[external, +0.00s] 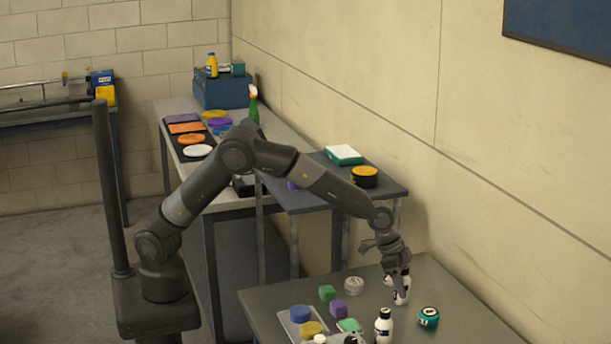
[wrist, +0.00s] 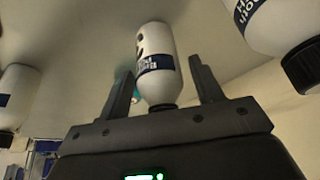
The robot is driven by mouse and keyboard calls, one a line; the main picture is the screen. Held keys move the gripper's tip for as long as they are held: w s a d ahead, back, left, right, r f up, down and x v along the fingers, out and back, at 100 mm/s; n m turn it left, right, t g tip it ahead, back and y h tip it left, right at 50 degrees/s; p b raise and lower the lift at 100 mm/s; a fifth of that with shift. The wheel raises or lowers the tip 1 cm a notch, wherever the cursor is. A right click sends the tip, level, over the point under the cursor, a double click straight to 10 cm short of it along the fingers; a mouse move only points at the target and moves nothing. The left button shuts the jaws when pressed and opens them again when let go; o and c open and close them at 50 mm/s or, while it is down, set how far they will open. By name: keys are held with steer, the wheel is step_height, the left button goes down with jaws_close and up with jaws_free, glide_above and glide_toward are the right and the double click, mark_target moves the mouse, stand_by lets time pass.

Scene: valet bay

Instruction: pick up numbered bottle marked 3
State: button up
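A white bottle with a dark blue label and black cap (wrist: 158,62) stands between the fingers of my gripper (wrist: 160,66) in the wrist view, cap toward the palm. Gaps show on both sides, so the fingers look open around it. Dark marks above its label are partly turned away; I cannot read a number. In the external view my gripper (external: 400,272) points down over this bottle (external: 401,294) on the grey table. Another white bottle (external: 384,327) stands nearer the front. The wrist view also shows bottles at the right (wrist: 283,28) and left (wrist: 17,92).
The grey table (external: 275,298) also holds a teal-and-black jar (external: 428,317), a round grey tin (external: 354,286), a green block (external: 327,293), a purple block (external: 338,309) and a tray with coloured pieces. The wall runs close along the right. Table behind the gripped area looks clear.

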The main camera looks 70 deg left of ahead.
steer(key=c, duration=1)
steer(key=shift+r, duration=0.1)
